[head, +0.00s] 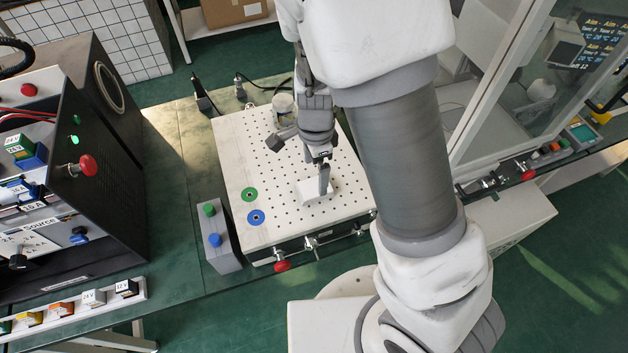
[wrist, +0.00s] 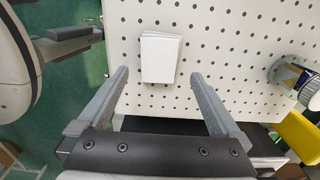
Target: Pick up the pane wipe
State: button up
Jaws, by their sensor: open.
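The pane wipe (head: 316,191) looks like a small white folded block lying on the white perforated board (head: 237,150), towards its front edge. In the wrist view the pane wipe (wrist: 160,57) lies flat near the tips of my gripper, centred between the lines of the two fingers. My gripper (head: 323,178) points down over the wipe and partly covers it in the head view. In the wrist view my gripper (wrist: 160,75) is open, with one finger on each side and nothing held. I cannot tell its exact height above the wipe.
A grey box with green and blue buttons (head: 217,238) stands left of the board. A cylinder (head: 283,103) stands at its back. A black instrument (head: 118,150) is further left, and a glass-sided cabinet (head: 505,110) is right. A red knob (head: 282,265) sticks out in front.

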aim_at(314, 186)
jog(key=shift+s+a+f+b, duration=0.1)
jog(key=shift+f+b, duration=0.3)
jog(key=shift+f, duration=2.35)
jog(key=shift+c, duration=0.2)
jog(key=c, duration=1.3)
jog(key=shift+c, duration=0.2)
jog(key=shift+r, duration=0.1)
jog(key=shift+r, duration=0.6)
notch_tip(314, 186, up, 3)
jog(key=shift+a+p, duration=0.1)
jog(key=shift+p, duration=0.4)
jog(key=s+d+r, duration=0.1)
jog(key=d+r, duration=0.5)
jog(key=d, duration=0.5)
jog(key=shift+d+r, duration=0.3)
jog(key=shift+d, duration=0.1)
